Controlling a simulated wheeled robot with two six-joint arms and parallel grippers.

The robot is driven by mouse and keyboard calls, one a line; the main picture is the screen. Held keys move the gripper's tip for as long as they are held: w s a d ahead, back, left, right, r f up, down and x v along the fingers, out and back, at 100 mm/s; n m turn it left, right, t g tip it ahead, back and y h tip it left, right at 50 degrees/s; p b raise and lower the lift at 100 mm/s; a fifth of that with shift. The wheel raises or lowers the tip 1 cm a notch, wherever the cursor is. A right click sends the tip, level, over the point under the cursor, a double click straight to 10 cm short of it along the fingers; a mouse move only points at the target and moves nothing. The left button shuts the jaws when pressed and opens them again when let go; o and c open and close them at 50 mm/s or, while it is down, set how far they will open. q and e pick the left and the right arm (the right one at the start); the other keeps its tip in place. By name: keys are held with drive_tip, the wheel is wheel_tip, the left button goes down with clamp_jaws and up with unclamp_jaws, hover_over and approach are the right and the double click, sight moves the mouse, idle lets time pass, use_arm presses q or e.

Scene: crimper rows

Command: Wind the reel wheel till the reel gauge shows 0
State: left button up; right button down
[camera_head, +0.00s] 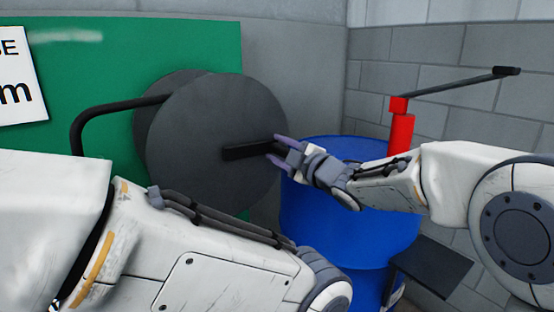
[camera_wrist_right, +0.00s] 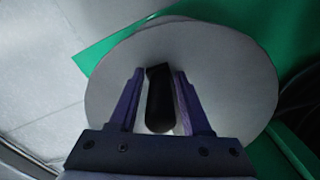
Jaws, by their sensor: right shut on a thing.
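The reel wheel (camera_head: 205,125) is a dark grey disc pair in front of a green panel. It fills the middle of the right wrist view (camera_wrist_right: 230,90). A black handle (camera_head: 240,152) sticks out from its face, and the handle also shows in the right wrist view (camera_wrist_right: 160,100). My right gripper (camera_head: 276,149) is shut on the handle, with its purple fingers on either side of it in the right wrist view (camera_wrist_right: 160,98). My left arm crosses the lower left, but its gripper is out of view. No reel gauge can be made out.
A green panel (camera_head: 100,60) with a partly cut-off white sign (camera_head: 15,75) stands behind the wheel. A black hose (camera_head: 95,115) curves from the reel. A blue barrel (camera_head: 320,220) with a red pump (camera_head: 400,130) and lever (camera_head: 460,84) stands at right.

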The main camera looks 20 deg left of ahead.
drive_tip(key=shift+r+n, duration=0.3)
drive_tip(key=shift+r, duration=0.3)
drive_tip(key=shift+r, duration=0.1)
drive_tip(key=c, duration=0.6)
unclamp_jaws()
drive_tip(key=shift+f, duration=0.25)
drive_tip(key=v, duration=1)
drive_tip(key=shift+s+d, duration=0.15)
